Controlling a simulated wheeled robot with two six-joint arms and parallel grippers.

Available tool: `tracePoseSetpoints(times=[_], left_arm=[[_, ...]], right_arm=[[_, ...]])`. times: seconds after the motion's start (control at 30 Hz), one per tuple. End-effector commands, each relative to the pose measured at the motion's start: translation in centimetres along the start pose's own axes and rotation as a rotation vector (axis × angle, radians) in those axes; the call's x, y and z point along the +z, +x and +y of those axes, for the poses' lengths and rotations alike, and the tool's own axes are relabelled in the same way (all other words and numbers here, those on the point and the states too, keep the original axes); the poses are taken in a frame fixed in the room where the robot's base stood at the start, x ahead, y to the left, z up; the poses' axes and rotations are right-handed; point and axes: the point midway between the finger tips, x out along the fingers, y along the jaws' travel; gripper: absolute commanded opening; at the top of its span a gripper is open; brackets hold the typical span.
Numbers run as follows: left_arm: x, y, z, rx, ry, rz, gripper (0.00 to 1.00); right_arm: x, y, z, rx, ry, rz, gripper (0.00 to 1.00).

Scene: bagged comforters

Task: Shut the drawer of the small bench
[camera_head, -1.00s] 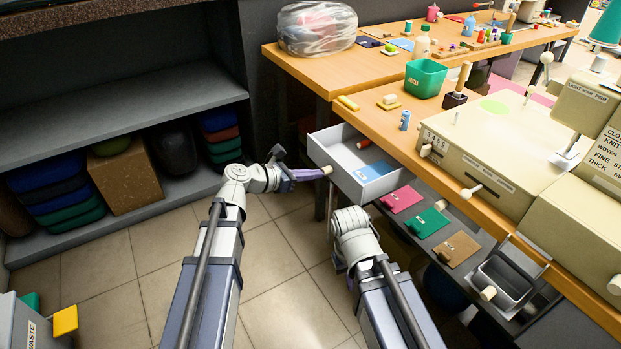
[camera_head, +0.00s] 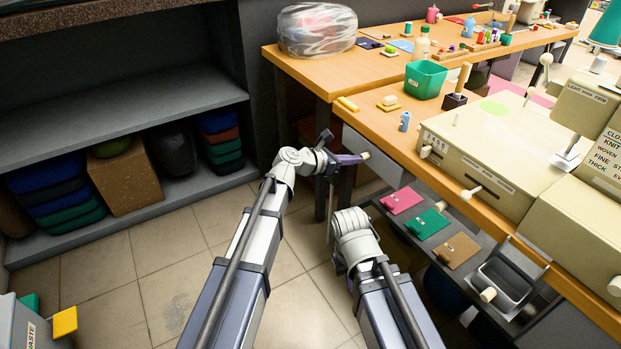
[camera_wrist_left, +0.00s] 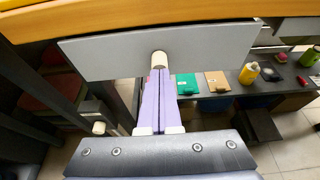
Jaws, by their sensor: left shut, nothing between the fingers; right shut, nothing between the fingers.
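The small bench's drawer shows as a pale grey front (camera_head: 378,162) under the wooden top, and its inside is out of sight. In the left wrist view the drawer front (camera_wrist_left: 215,45) fills the space below the wooden edge, with a pale round knob (camera_wrist_left: 159,59) at its middle. I cannot tell whether the front is fully flush. My left gripper (camera_head: 362,156) is shut and empty, its purple fingertips at the knob; they also show in the left wrist view (camera_wrist_left: 157,75). My right gripper (camera_head: 350,284) is shut, low and mostly hidden behind its own arm.
A sewing machine (camera_head: 500,150), a green bin (camera_head: 425,80) and small sewing items stand on the wooden top. A lower dark shelf holds pink (camera_head: 402,200), green and brown pieces. Dark shelving (camera_head: 120,105) stands at left. The tiled floor between is clear.

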Motion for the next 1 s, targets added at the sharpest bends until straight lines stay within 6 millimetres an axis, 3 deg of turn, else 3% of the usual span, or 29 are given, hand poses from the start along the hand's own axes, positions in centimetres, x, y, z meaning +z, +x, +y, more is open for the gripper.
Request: tracePoseSetpoints(times=[0.07,0.27,0.73,1.0], left_arm=[[0.5,1.3,0.1,-0.002,0.001,0.000,0.00],[0.2,0.7,0.0,0.000,0.000,0.000,0.00],[-1.5,-4.0,-0.1,0.001,0.000,0.001,0.00],[-1.7,-4.7,0.0,0.000,0.000,0.000,0.00]], right_arm=[[0.0,0.0,0.0,0.000,0.000,0.000,0.00],[0.0,0.0,0.0,0.000,0.000,0.000,0.00],[0.0,0.0,0.0,0.000,0.000,0.000,0.00],[0.0,0.0,0.0,0.000,0.000,0.000,0.00]])
